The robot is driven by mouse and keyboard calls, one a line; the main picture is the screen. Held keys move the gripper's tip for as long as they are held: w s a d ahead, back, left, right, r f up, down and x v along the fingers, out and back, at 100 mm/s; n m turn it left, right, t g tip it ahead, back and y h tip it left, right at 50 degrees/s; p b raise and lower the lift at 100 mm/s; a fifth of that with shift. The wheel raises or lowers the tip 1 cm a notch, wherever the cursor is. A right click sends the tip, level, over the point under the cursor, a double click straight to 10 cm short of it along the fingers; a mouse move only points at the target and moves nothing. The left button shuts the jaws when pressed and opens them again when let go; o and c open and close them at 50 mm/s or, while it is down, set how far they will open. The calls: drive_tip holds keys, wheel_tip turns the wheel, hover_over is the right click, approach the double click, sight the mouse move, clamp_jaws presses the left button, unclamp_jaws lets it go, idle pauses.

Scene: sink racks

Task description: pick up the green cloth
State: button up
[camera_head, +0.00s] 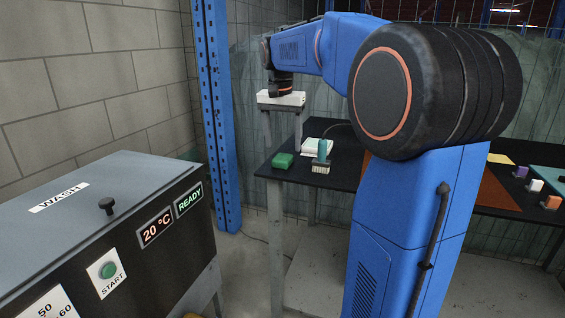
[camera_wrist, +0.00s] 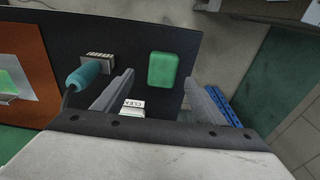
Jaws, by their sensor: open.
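The green cloth (camera_head: 283,160) is a small folded block lying flat near the left end of the dark table. It also shows in the wrist view (camera_wrist: 162,70), in the gap between my fingers and a little beyond them. My gripper (camera_head: 283,146) hangs above the table at the cloth, fingers pointing down. In the wrist view my gripper (camera_wrist: 160,79) has its fingers wide apart with nothing between them. The cloth appears untouched; the exact height above it is hard to judge.
A blue post (camera_head: 217,110) and the wash machine (camera_head: 100,215) stand left of the table.

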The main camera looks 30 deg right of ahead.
sight(282, 157)
drive_tip(key=shift+w+d+f, duration=0.1)
drive_tip(key=shift+w+f, duration=0.05)
drive_tip(key=shift+f, duration=0.8)
drive_tip(key=shift+w+d+f, duration=0.1)
drive_tip(key=shift+w+f, duration=0.05)
drive_tip(key=shift+f, duration=0.8)
drive_tip(key=shift+w+f, duration=0.15)
drive_tip(key=shift+f, duration=0.8)
drive_tip(key=c, duration=1.1)
